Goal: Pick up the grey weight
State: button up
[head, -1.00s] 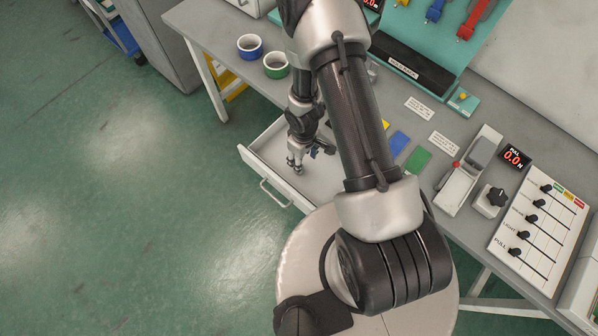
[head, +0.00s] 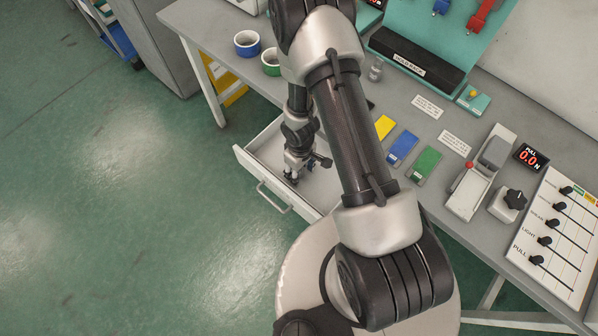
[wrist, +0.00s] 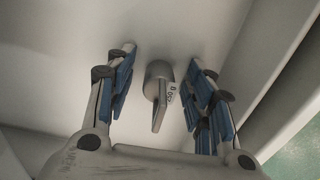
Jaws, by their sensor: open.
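The grey weight (wrist: 158,70) is a small metal cylinder with a narrower bar-like part and a white label ending in "g". In the wrist view it is between the two blue-padded fingers of my gripper (wrist: 163,60), with gaps on both sides. My gripper is open and pointed into the open drawer. In the head view my gripper (head: 291,178) is low inside the white drawer (head: 246,166); the weight cannot be made out there, hidden by the gripper and arm.
The drawer's side wall (wrist: 290,75) runs close along the right of the wrist view.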

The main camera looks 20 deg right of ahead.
jog(key=shift+c, duration=0.3)
grip_shut()
jog(key=shift+r, duration=0.15)
dwell(0.4)
notch_tip(320, 180, up, 20)
jog(key=p, duration=2)
